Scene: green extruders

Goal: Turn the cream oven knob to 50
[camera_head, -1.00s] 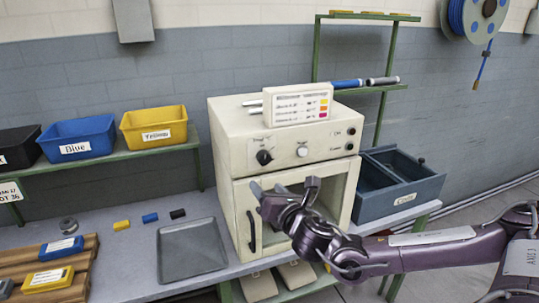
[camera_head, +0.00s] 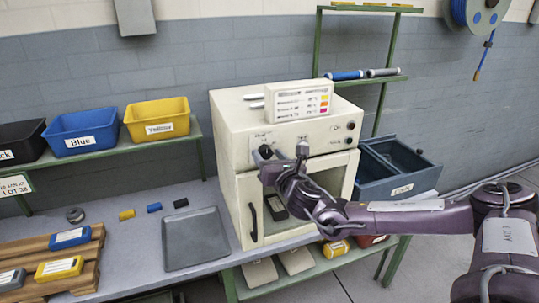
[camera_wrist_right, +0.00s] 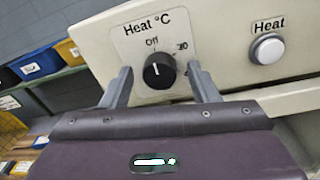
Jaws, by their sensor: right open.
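The cream oven (camera_head: 228,165) stands on the bench with its control panel facing me. Its black heat knob (camera_wrist_right: 158,70) shows in the right wrist view under the label "Heat °C", with its white mark pointing up towards "Off". In the head view the knob (camera_head: 265,152) is small, just above my gripper. My right gripper (camera_head: 284,160) is open and empty in front of the panel. In the wrist view its two fingers (camera_wrist_right: 160,88) stand left and right of the knob, with a gap on each side. The scale's right part is partly hidden by the right finger. My left gripper is not in view.
A white heat button (camera_wrist_right: 267,48) sits right of the knob. A card box with a colour chart (camera_head: 298,102) stands on the oven. A dark blue bin (camera_head: 392,178) stands to the right. A grey tray (camera_head: 195,240) lies on the bench to the left.

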